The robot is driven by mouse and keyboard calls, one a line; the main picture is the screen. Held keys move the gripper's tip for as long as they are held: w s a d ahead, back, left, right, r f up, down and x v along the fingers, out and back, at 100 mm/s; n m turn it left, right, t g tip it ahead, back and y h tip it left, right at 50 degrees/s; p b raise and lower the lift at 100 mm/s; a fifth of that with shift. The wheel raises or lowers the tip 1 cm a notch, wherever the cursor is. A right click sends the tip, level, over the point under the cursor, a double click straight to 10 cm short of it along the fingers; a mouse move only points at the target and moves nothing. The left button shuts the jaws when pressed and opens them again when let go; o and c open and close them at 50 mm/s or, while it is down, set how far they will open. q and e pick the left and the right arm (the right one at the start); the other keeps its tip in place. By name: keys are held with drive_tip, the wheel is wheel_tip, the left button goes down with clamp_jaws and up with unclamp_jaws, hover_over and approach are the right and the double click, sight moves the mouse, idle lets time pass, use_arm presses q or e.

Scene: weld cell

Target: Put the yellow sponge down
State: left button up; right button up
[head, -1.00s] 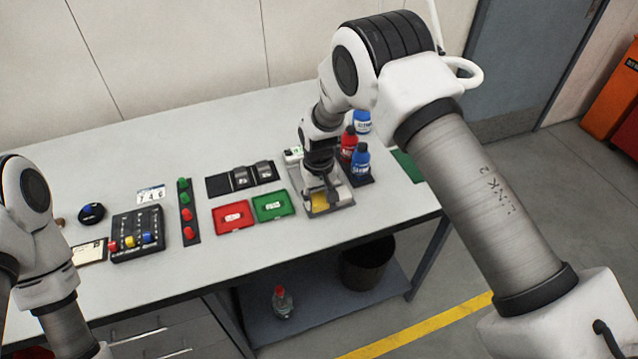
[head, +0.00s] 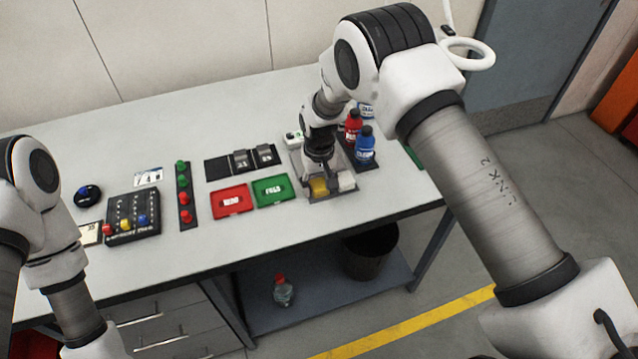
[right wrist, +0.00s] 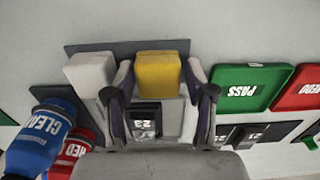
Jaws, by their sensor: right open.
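The yellow sponge (head: 319,187) rests on a grey tray (head: 298,160) near the table's front edge, beside a white block (head: 347,181). In the right wrist view the sponge (right wrist: 158,72) lies between the two fingers of my right gripper (right wrist: 160,78). The fingers are spread, one on each side of it; whether they touch it I cannot tell. In the head view my right gripper (head: 325,168) is just over the sponge and hides part of the tray. My left arm shows at the left, but its gripper is outside the picture.
Red and blue bottles (head: 365,146) stand close to the right of the gripper. A green PASS tray (head: 272,191) and red REDO tray (head: 231,201) lie to the left, with dark card holders (head: 240,161) behind. A bin (head: 371,252) stands below.

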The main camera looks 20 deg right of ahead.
sight(319, 185)
drive_tip(key=shift+r, duration=0.15)
wheel_tip(319, 185, up, 12)
drive_tip(key=b, duration=0.3)
drive_tip(key=shift+f, duration=0.2)
